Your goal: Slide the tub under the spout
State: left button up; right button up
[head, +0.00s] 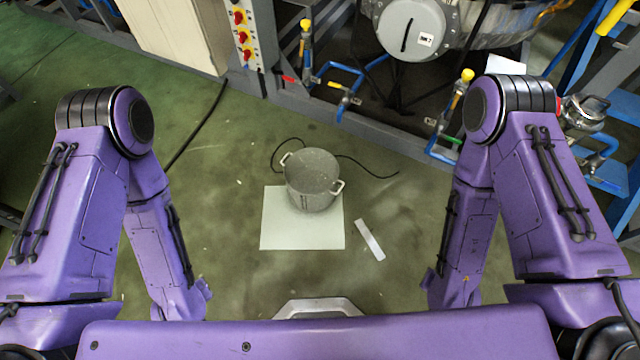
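The tub (312,190) is a grey metal pot with two light loop handles, one at its upper left and one at its right. It stands upright on the floor, over the upper right part of a pale square sheet (285,232). A spout cannot be made out with certainty; several valves and blue pipes sit on the machine frame beyond the tub. My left arm hangs at the left and my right arm at the right, both apart from the tub. Neither gripper's fingertips can be seen.
A pale strip (369,240) lies on the floor right of the sheet. Black cables run behind the tub. The machine frame (400,132) with blue pipes (340,68) and a round vessel (411,30) stands beyond. The green floor left of the sheet is clear.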

aim_at(311, 174)
jog(key=z, duration=2.55)
jog(key=i, duration=0.55)
jog(key=u, duration=2.45)
